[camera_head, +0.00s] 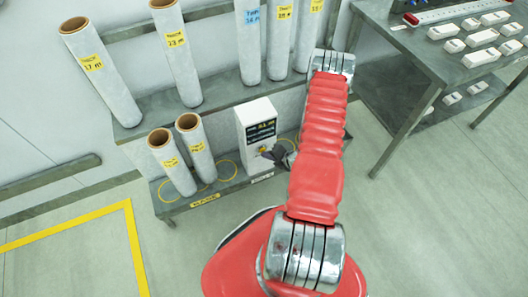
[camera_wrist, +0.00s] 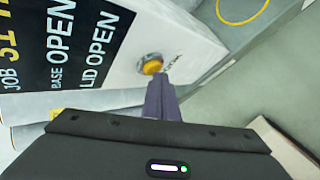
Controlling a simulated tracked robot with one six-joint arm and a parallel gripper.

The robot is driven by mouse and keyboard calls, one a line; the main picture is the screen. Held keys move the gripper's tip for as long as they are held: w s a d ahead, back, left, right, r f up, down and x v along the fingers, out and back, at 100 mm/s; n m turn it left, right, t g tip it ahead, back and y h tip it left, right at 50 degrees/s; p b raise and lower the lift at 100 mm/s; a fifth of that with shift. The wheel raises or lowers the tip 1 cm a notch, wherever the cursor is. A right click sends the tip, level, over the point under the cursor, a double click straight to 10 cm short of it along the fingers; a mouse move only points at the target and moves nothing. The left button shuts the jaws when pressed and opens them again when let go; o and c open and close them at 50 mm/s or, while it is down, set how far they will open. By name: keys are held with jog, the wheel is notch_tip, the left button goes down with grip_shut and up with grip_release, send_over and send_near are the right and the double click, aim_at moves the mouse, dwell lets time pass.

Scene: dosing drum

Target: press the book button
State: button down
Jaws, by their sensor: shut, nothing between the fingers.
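A white box (camera_head: 256,112) stands on the lower shelf with a black display (camera_head: 262,131) on its front. In the wrist view the display (camera_wrist: 75,40) reads "JOB 31", "BASE OPEN" and "LID OPEN", partly cut off. Below the display is a yellow-orange button (camera_wrist: 153,67) in a silver ring; it also shows in the head view (camera_head: 263,149). Small lettering beside it is too small to read surely. My gripper (camera_wrist: 160,78) is shut and empty, its fingertips right at the button's edge, overlapping it slightly in the picture. I cannot tell whether they touch it.
Two short white rolls (camera_head: 171,161) stand left of the box on the lower shelf (camera_head: 226,188). Taller rolls (camera_head: 176,52) lean on the upper shelf (camera_head: 220,92). A grey table (camera_head: 405,45) with white parts is at the right. The floor in front is clear.

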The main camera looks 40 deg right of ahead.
jog(key=shift+w+d, duration=0.1)
dwell(0.3)
jog(key=shift+s+a, duration=0.3)
jog(key=shift+s, duration=0.6)
jog(key=shift+s+a, duration=0.25)
jog(key=shift+s, duration=0.55)
jog(key=shift+s+a, duration=0.2)
jog(key=shift+s, duration=0.6)
jog(key=shift+s+a, duration=0.25)
jog(key=shift+s, duration=0.55)
